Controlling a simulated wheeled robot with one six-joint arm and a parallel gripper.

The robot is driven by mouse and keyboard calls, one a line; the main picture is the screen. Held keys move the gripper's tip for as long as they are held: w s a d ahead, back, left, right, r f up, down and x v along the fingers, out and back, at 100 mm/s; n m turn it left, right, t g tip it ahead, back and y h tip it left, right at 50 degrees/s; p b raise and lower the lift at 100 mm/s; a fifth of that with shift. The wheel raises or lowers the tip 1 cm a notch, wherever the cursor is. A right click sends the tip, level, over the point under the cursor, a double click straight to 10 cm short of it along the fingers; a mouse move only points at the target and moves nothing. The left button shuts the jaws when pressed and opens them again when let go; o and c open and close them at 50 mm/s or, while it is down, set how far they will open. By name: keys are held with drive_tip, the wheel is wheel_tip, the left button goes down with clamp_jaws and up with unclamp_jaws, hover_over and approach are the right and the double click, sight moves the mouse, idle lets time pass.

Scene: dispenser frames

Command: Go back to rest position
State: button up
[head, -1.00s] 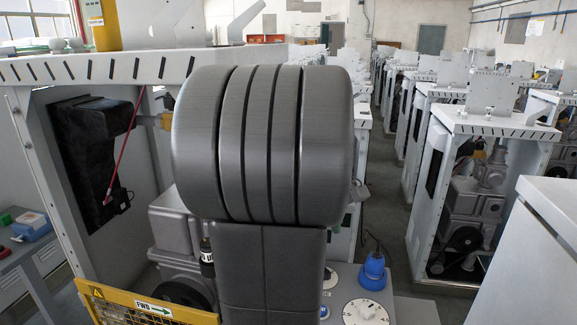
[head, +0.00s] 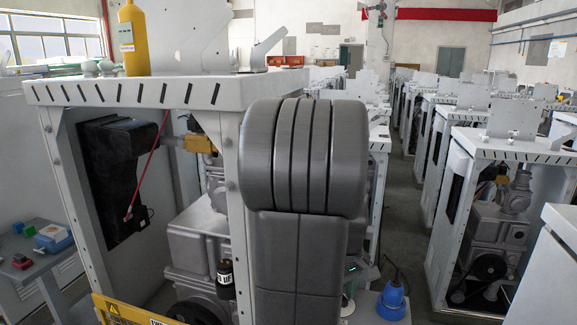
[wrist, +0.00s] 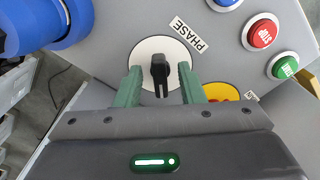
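My gripper (wrist: 160,90) shows in the wrist view with two green fingers spread apart and nothing held between them. A black knob (wrist: 160,70) on a round white dial (wrist: 146,48) lies between and beyond the fingertips, with a gap on each side. The label PHASE stands beside the dial. I cannot tell the exact depth between the fingertips and the knob. In the head view my grey arm fills the middle and hides most of the gripper and panel.
The panel also carries a red button (wrist: 263,33), a green button (wrist: 284,66) and a yellow disc (wrist: 221,92). A blue fitting (head: 393,299) stands right of my arm. The open dispenser frame (head: 150,90) is close on the left. An aisle (head: 402,195) runs between frames.

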drive_tip(key=shift+r, duration=0.15)
wheel_tip(320, 180, up, 14)
wheel_tip(320, 180, down, 14)
drive_tip(key=shift+r, duration=0.1)
drive_tip(key=shift+f, duration=0.3)
drive_tip(key=m, duration=0.4)
drive_tip(key=shift+a+m, duration=0.1)
drive_tip(key=shift+m, duration=2.3)
drive_tip(key=shift+r, duration=0.2)
